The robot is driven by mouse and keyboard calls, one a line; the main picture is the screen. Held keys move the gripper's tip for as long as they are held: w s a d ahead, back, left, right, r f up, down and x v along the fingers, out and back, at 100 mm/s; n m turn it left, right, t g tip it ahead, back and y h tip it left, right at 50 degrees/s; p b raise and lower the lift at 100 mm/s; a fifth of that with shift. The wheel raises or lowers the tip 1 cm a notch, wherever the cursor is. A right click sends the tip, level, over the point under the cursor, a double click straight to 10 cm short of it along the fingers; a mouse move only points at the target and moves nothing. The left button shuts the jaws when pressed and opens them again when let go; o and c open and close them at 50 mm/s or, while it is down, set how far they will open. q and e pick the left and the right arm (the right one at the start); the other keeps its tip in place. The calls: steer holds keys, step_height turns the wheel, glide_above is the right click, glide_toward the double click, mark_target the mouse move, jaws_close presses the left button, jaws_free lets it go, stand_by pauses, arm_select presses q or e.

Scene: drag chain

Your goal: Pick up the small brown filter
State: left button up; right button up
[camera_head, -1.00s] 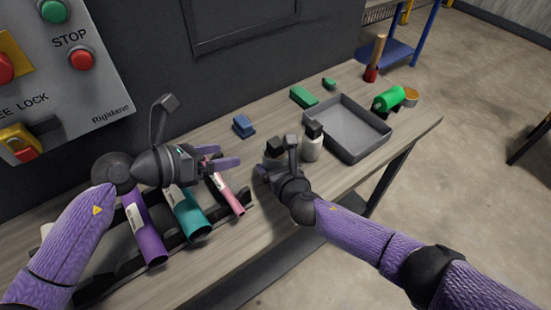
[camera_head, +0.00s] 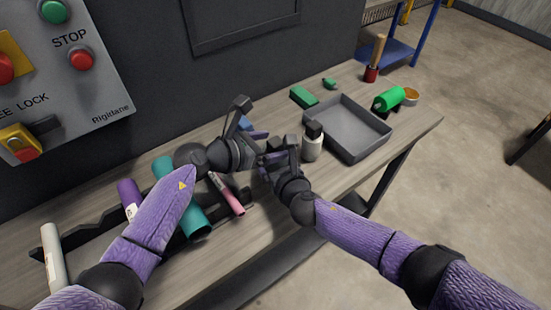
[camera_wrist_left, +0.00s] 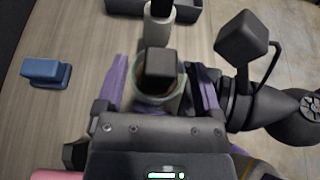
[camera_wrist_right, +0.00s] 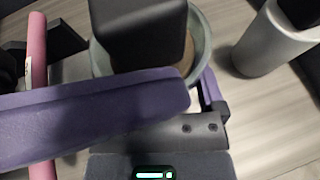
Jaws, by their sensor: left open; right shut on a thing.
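A small round grey-green cup (camera_wrist_left: 152,95) with a brown inside (camera_wrist_right: 165,60) and a black block (camera_wrist_right: 135,25) standing up from it is between my grippers. I cannot tell whether the brown part is the filter. My right gripper (camera_head: 272,165) is shut on the cup, low at its side. My left gripper (camera_wrist_left: 160,88) is open, with one purple finger on each side of the cup. One left finger crosses in front of the cup in the right wrist view. In the head view the grippers mostly hide the cup.
A white bottle with a black cap (camera_head: 312,143) stands close to the right gripper. Beyond it is a grey tray (camera_head: 350,150). A blue block (camera_wrist_left: 45,72) lies left of the cup. Pink (camera_head: 228,194), teal (camera_head: 196,222) and purple tubes lie on a black rack below my left arm.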

arm_select(q)
jaws_close()
steer(key=shift+r, duration=0.1)
stand_by(0.4)
arm_select(e)
steer(key=o, duration=1)
steer(key=v, duration=1.2)
arm_select(q)
step_height(320, 180, up, 10)
